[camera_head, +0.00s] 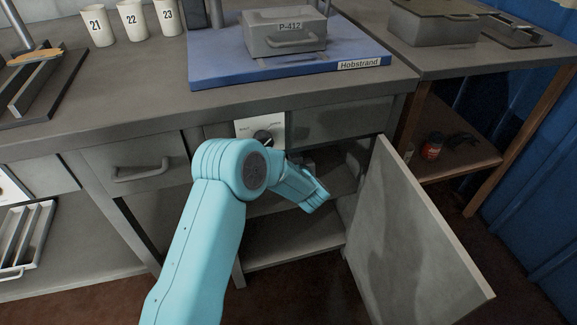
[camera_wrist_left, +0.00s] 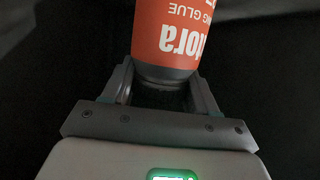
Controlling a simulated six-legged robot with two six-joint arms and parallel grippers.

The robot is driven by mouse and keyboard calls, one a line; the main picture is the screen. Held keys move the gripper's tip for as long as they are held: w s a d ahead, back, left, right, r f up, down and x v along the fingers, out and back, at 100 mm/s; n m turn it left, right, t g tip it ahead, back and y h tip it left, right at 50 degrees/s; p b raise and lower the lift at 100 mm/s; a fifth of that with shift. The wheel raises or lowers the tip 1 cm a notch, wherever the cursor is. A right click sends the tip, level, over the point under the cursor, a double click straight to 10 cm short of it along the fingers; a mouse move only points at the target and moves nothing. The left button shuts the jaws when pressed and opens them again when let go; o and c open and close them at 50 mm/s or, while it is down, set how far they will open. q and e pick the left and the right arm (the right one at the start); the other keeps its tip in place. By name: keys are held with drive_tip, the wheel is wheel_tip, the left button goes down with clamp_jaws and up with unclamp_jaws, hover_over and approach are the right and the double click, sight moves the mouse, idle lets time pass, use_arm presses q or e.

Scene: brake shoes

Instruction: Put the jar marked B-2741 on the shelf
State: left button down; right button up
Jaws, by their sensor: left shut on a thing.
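In the left wrist view an orange jar (camera_wrist_left: 175,35) with white upside-down lettering, including "GLUE", is between the fingers of my left gripper (camera_wrist_left: 163,88). The gripper is shut on it near its grey end. The marking B-2741 cannot be read. In the head view my left arm reaches into the open cabinet under the counter, in front of its inner shelf (camera_head: 338,178). The arm hides most of the gripper, and I cannot make out the jar there. I cannot tell whether the jar touches the shelf. My right gripper is not in view.
The cabinet door (camera_head: 420,230) stands open to the right of my arm. The cabinet's lower floor (camera_head: 285,240) looks empty. A small red jar (camera_head: 432,147) stands on a wooden side shelf (camera_head: 455,160). A grey P-412 case (camera_head: 285,40) sits on a blue mat (camera_head: 225,70).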

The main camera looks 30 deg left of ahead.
use_arm(q)
wheel_tip(320, 180, down, 2)
drive_tip(key=shift+f+b, duration=0.25)
drive_tip(key=shift+b, duration=0.1)
drive_tip(key=shift+w+a+f+b, duration=0.15)
drive_tip(key=shift+w+f+b, duration=0.05)
drive_tip(key=shift+b, duration=0.1)
drive_tip(key=shift+r, duration=0.2)
drive_tip(key=shift+c, duration=1.5)
unclamp_jaws()
drive_tip(key=shift+f, duration=0.15)
